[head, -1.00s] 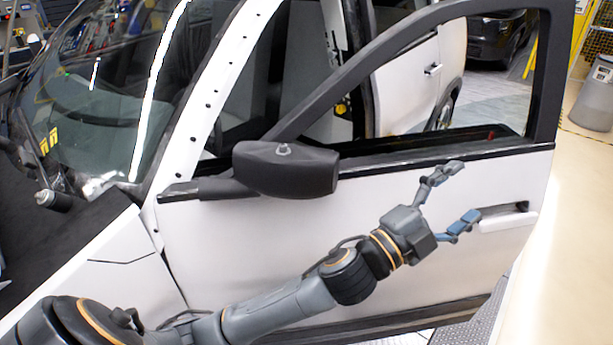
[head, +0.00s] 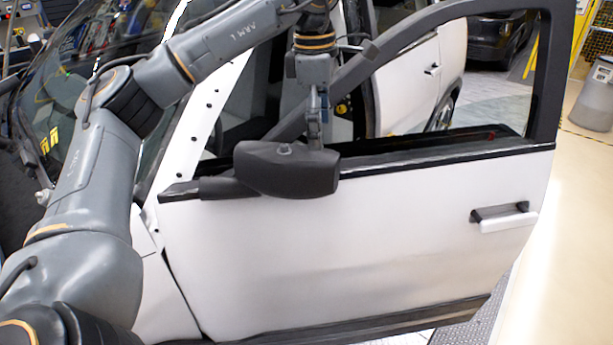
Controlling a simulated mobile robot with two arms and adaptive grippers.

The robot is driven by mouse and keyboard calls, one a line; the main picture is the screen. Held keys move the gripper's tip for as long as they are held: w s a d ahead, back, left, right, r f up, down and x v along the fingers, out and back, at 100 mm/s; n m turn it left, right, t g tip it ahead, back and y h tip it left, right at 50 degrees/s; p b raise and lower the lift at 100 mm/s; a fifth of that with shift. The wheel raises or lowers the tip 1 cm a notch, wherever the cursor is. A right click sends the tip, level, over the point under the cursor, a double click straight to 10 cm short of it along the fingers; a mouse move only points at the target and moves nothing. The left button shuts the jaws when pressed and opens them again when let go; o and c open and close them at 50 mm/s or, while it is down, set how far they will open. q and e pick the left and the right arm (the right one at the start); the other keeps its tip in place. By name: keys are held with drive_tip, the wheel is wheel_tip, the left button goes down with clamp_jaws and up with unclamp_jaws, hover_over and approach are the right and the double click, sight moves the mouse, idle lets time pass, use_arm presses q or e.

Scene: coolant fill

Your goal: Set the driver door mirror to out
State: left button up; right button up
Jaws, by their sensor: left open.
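The black driver door mirror (head: 288,172) juts out from the front of the white door, below the window frame. My left gripper (head: 318,138) points down just above and behind the mirror's right end. Its jaws are open, seen nearly edge-on, and the fingertips are partly hidden by the mirror housing. I cannot tell whether they touch it. My right gripper is not in view.
The white door (head: 370,240) stands open, with a light door handle (head: 505,217) at its right side. The black window frame (head: 400,35) slants close behind my left gripper. The windshield (head: 90,50) lies at the left. Floor (head: 575,220) is clear at the right.

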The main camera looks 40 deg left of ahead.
sight(308, 178)
use_arm(q)
drive_tip(key=shift+s+a+r+y, duration=0.15)
drive_tip(key=shift+s+a+r, duration=0.1)
drive_tip(key=shift+a, duration=0.25)
drive_tip(key=shift+s+a+r+y, duration=0.15)
drive_tip(key=shift+a+r, duration=0.1)
drive_tip(key=shift+a, duration=0.2)
drive_tip(key=shift+a+f, duration=0.1)
drive_tip(key=shift+a, duration=0.15)
drive_tip(key=f+p, duration=0.1)
drive_tip(key=f, duration=0.3)
drive_tip(key=f+p, duration=0.1)
drive_tip(key=f, duration=0.3)
drive_tip(key=f+p, duration=0.1)
drive_tip(key=f, duration=0.2)
drive_tip(key=shift+w+f, duration=0.35)
drive_tip(key=shift+f, duration=0.05)
drive_tip(key=shift+f+p, duration=0.35)
drive_tip(key=shift+f, duration=0.45)
clamp_jaws()
